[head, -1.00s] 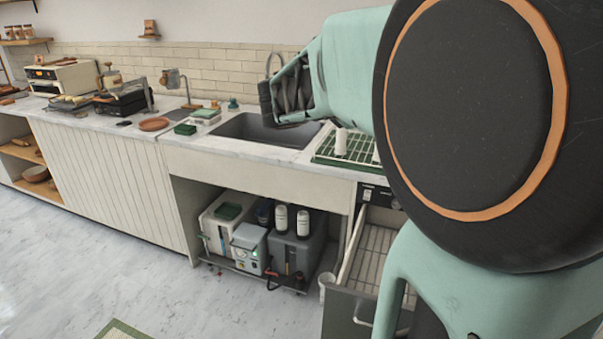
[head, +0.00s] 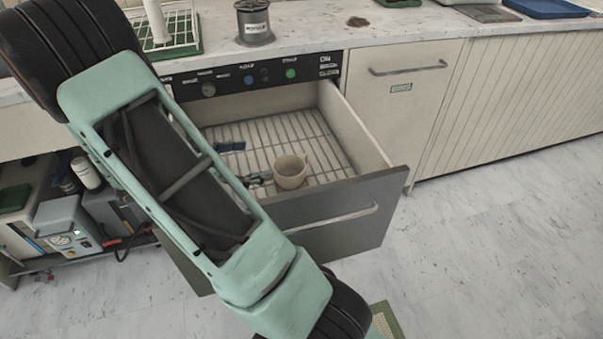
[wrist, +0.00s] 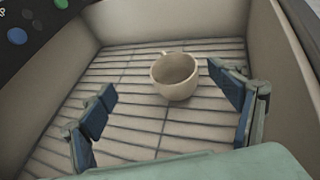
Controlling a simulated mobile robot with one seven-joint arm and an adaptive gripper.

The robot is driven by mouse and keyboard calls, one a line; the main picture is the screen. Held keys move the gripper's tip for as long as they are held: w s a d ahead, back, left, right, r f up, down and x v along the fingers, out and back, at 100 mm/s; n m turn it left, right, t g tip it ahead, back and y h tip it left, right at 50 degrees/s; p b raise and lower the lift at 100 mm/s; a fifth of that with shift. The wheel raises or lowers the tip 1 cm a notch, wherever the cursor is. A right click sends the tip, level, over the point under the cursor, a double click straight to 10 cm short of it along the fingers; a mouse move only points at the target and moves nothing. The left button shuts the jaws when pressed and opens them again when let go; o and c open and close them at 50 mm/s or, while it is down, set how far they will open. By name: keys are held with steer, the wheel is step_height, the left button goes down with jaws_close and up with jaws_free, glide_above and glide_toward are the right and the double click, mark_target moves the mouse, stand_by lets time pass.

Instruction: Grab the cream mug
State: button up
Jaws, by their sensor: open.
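The cream mug (head: 290,171) stands upright on the slatted rack inside the open drawer (head: 335,234). In the wrist view the mug (wrist: 176,76) is right of centre, its mouth toward the camera and its handle at the far side. My gripper (wrist: 166,108) is open and empty, its blue-padded fingers spread wide at left and right. The mug lies beyond the fingertips, closer to the right finger, and nothing is held. In the head view my gripper (head: 243,163) is partly hidden behind my arm, inside the drawer to the left of the mug.
The drawer's side wall (head: 356,128) and front panel border the mug. The control panel (head: 262,76) and counter (head: 310,36) lie above and behind. A grey canister (head: 254,24) and a drying rack (head: 172,30) stand on the counter. The rack around the mug is bare.

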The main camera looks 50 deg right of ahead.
step_height(320, 180, down, 3)
steer(key=s, duration=0.1)
steer(key=b, duration=0.2)
glide_toward(302, 163)
steer(key=shift+w+d+f+g, duration=0.35)
steer(key=shift+f+g, duration=0.05)
steer(key=shift+f, duration=0.15)
steer(key=b+x, duration=0.2)
steer(key=x, duration=0.4)
steer(key=shift+r, duration=0.15)
steer(key=c, duration=1.6)
steer(key=shift+o, duration=0.2)
steer(key=shift+r, duration=0.1)
